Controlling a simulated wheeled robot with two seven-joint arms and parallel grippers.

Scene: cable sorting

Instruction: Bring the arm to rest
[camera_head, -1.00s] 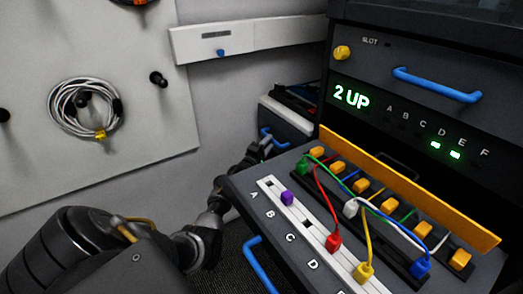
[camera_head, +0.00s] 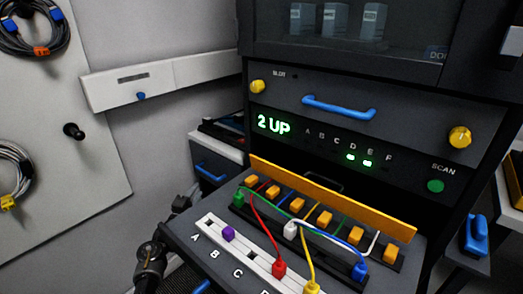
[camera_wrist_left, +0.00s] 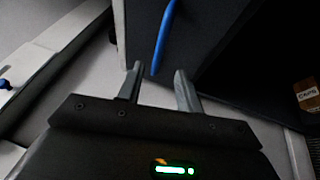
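My left gripper (camera_head: 183,203) is beside the left edge of the sorting panel (camera_head: 187,236) in the head view, small and dark there. In the left wrist view its two fingers (camera_wrist_left: 160,88) stand apart with nothing between them, so it is open and empty. Beyond the fingertips is a dark cabinet face with a blue handle (camera_wrist_left: 164,38); the gripper looks apart from it. Part of my left arm shows at the lower left of the head view. My right gripper is not in view.
Red, yellow, green, blue and white cables run between plugs on the panel; a purple plug (camera_head: 228,234) sits in the white strip. An orange bar (camera_head: 330,198) edges its back. A console with a blue handle (camera_head: 339,107) stands behind. Coiled cables hang at left.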

